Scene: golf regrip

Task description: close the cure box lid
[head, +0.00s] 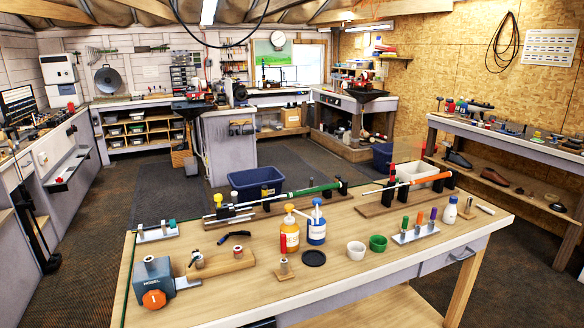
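I cannot pick out a cure box or its lid with certainty. One golf club with a green grip (316,190) lies across supports at the back of the bench. Another with an orange grip (425,179) lies to its right. Neither of my grippers is in view.
An orange bottle (289,236), a blue bottle (316,229), a white cup (356,251), a green cup (378,243) and a rack of coloured tools (416,232) stand mid-bench. A black disc (314,258) lies flat.

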